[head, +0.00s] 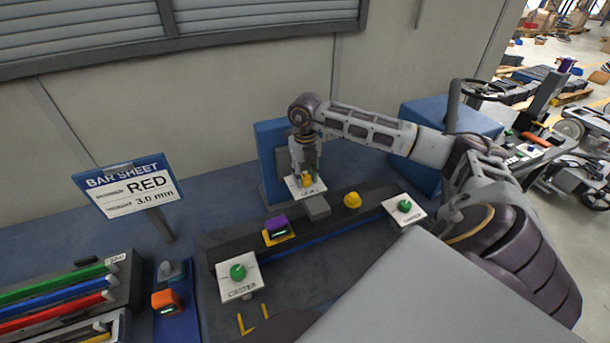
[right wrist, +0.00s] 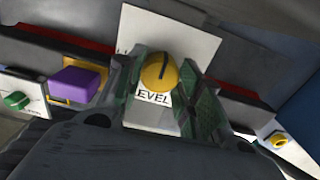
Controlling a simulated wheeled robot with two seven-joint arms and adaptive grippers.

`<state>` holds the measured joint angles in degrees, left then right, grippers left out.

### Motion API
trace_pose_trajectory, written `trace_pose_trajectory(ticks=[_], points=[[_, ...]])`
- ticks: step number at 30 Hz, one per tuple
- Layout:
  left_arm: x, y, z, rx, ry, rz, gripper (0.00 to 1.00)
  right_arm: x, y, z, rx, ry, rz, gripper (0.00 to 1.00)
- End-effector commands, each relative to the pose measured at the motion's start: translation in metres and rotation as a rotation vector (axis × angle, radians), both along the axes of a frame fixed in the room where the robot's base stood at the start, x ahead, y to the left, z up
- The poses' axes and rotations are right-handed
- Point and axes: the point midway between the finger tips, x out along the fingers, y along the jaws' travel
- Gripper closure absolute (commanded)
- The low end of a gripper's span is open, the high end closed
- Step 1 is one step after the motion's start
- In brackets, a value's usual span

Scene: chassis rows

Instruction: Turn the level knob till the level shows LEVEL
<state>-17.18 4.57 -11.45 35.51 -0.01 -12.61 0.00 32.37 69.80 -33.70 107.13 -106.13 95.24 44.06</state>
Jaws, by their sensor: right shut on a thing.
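The yellow level knob (head: 307,181) stands on a white plate (head: 291,187) marked LEVEL, in front of a blue block. It also shows in the right wrist view (right wrist: 159,73), with a dark line across its face. My right gripper (head: 306,172) reaches down over it and is shut on the knob, one finger on each side. A purple-topped device on a yellow base (head: 277,229) sits on the dark bar to the left, with a small greenish display; its reading is too small to make out. My left gripper is not in view.
Green knobs stand on white plates at the front left (head: 238,272) and right (head: 404,206). A yellow knob (head: 352,200) sits on the bar. A BAR SHEET sign (head: 127,188), coloured bars and an orange-topped device (head: 166,300) are at the left.

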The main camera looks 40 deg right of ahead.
Motion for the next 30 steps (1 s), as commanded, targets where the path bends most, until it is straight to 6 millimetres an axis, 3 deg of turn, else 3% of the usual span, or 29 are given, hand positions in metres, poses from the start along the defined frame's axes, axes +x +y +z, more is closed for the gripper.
trace_pose_trajectory(ticks=[11,23,30], points=[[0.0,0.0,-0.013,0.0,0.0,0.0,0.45,0.0,-0.001,-0.001,-0.001,-0.002,0.146,0.88],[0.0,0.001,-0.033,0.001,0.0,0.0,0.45,0.001,0.0,-0.001,-0.002,-0.003,0.445,0.88],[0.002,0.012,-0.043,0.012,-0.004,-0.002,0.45,0.001,-0.001,-0.001,-0.003,-0.004,0.634,0.88]])
